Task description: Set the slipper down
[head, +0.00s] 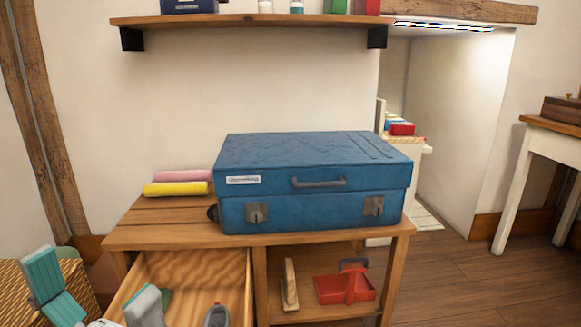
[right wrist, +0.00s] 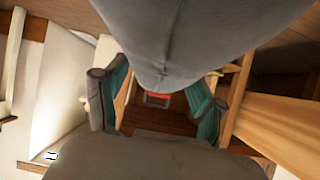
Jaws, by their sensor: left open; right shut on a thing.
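A grey fabric slipper (right wrist: 200,40) fills the upper middle of the right wrist view, close to the camera. My right gripper (right wrist: 158,105) is shut on it, with a teal-padded finger on each side of its narrow end. The right gripper does not show in the head view. My left gripper (head: 98,298) is open and empty at the lower left of the head view, by the open drawer (head: 200,268).
A blue case (head: 310,205) stands on the wooden bench (head: 150,236), with a yellow roll (head: 176,189) and a pink roll (head: 184,175) beside it. A red carrier (head: 335,290) and a wooden brush-like thing (head: 290,286) are on the lower shelf. Bare floor (head: 470,280) lies right.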

